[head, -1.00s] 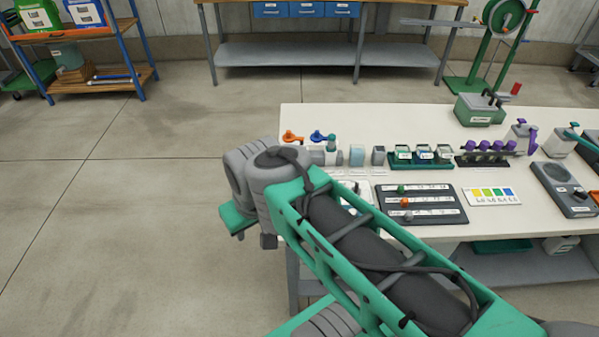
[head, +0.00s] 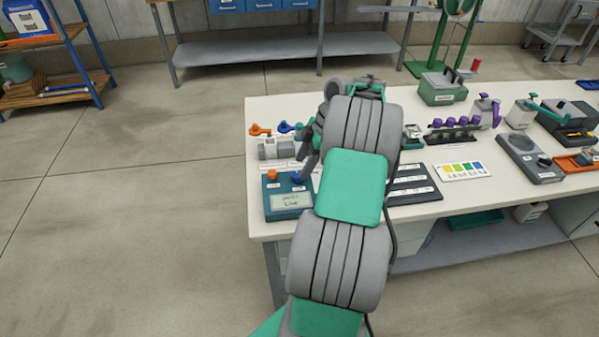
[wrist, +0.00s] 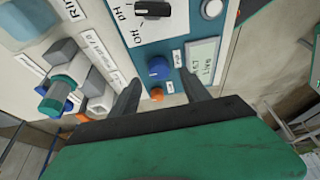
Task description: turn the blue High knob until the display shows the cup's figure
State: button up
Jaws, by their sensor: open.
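The blue High knob (head: 297,177) sits on a teal meter box (head: 270,206) at the table's front left corner. In the wrist view the knob (wrist: 158,68) lies ahead of and between my fingers, apart from both. The display (head: 290,202) carries two lines of text, too small to read surely; it also shows in the wrist view (wrist: 203,62). My gripper (wrist: 160,88) is open and empty. In the head view my arm hides part of the table behind it. No cup with a readable figure shows; a pale blue container (wrist: 27,18) stands at the wrist view's upper left.
An orange knob (head: 272,176) is beside the blue one. A black knob (wrist: 152,10) is on the meter's white panel. Grey fittings (head: 275,150) and orange (head: 260,129) and blue (head: 284,127) handles stand behind the meter. The floor left of the table is clear.

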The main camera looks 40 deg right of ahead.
aim_at(298, 174)
jog(key=x, duration=0.3)
jog(key=shift+a+f, duration=0.1)
jog(key=shift+f, duration=0.15)
grip_shut()
dwell(0.4)
